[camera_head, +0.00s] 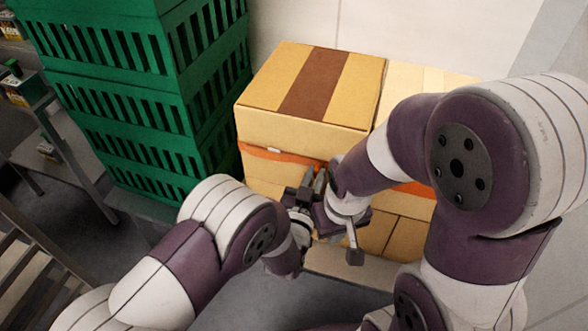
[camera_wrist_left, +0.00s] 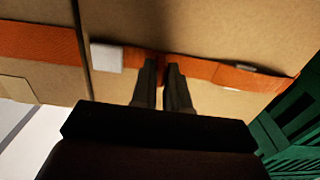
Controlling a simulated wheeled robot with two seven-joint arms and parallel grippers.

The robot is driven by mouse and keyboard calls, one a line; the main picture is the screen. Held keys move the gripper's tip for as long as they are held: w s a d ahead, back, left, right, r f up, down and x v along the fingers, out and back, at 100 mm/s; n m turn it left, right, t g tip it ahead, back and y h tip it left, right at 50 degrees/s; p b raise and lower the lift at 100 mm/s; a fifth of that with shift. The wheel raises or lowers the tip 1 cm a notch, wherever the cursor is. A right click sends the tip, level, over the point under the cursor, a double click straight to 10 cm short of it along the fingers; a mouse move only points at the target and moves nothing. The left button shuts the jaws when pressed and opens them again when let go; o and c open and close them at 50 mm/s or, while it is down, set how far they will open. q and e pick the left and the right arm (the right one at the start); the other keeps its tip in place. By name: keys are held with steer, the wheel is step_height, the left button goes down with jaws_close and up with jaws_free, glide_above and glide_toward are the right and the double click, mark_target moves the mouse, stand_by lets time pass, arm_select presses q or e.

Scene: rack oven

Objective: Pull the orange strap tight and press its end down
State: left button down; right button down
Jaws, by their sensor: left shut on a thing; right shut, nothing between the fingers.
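The orange strap (camera_head: 288,156) runs level across the front of the cardboard boxes. It also shows in the left wrist view (camera_wrist_left: 200,68), with a white patch (camera_wrist_left: 107,57) on it left of my fingers and a small grey piece (camera_wrist_left: 238,67) to the right. My left gripper (camera_head: 317,181) is at the box front, shut on the strap; its two fingers (camera_wrist_left: 163,68) stand close together over it. My right gripper (camera_head: 325,221) is just below and beside the left one, shut and empty. Its fingertips are largely hidden by the wrists.
A carton with a brown tape band (camera_head: 312,85) tops the stack, with another carton (camera_head: 425,80) to its right. Stacked green crates (camera_head: 150,95) stand close on the left. A shelf with small goods (camera_head: 25,90) is at far left. Both my arms crowd the front.

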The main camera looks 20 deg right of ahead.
arm_select(q)
steer(key=shift+s+d, duration=0.1)
stand_by(0.3)
steer(key=shift+s+d, duration=0.2)
steer(key=shift+d, duration=0.1)
steer(key=c, duration=1)
jaws_free()
steer(key=shift+o, duration=0.2)
steer(key=p+v, duration=0.1)
steer(key=v, duration=0.6)
steer(key=shift+p, duration=0.3)
